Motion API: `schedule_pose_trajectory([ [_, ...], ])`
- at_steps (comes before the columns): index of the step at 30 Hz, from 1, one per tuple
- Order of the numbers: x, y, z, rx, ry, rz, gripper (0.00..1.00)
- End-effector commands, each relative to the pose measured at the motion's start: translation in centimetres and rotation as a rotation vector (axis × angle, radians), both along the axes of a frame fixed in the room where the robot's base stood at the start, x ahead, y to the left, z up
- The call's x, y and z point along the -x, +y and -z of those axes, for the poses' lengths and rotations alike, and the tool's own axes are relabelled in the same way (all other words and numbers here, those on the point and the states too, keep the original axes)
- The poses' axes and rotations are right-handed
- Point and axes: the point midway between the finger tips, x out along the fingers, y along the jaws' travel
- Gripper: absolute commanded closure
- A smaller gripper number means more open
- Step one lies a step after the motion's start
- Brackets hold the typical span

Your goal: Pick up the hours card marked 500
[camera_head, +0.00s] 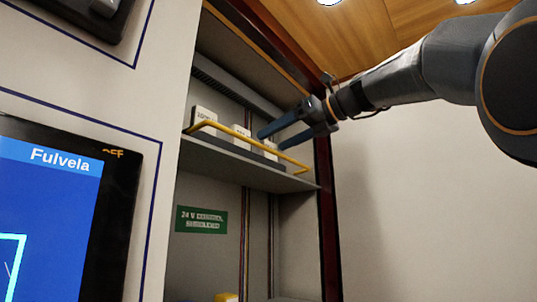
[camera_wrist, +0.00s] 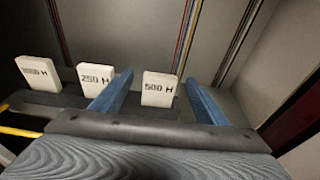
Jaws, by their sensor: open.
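The hours card marked 500 H (camera_wrist: 158,90) is a white upright block on a grey shelf in the wrist view. My gripper (camera_wrist: 157,78) is open, with one blue finger on each side of this card in the picture. I cannot tell how far the fingertips reach along it; no contact shows. In the head view the gripper (camera_head: 272,139) points left into the cabinet, above the shelf rail. The rightmost card (camera_head: 270,151) there is partly hidden by the fingers and the rail.
The card marked 250 H (camera_wrist: 96,78) stands just left of the left finger. Another card (camera_wrist: 38,73), its number hard to read, stands farther left. A yellow rail (camera_head: 240,139) runs along the front of the shelf (camera_head: 240,171). Cables (camera_wrist: 186,35) run up the back wall.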

Motion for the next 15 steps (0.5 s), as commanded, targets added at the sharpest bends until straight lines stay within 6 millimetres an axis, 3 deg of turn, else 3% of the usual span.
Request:
schedule_pose_trajectory([
  [5, -1.07, 1.28, 0.30, 0.000, 0.001, 0.000, 0.33],
  [12, -1.23, 1.28, 0.40, 0.000, 0.000, 0.003, 0.33],
  [15, -1.22, 1.25, 0.39, 0.000, 0.000, 0.003, 0.48],
])
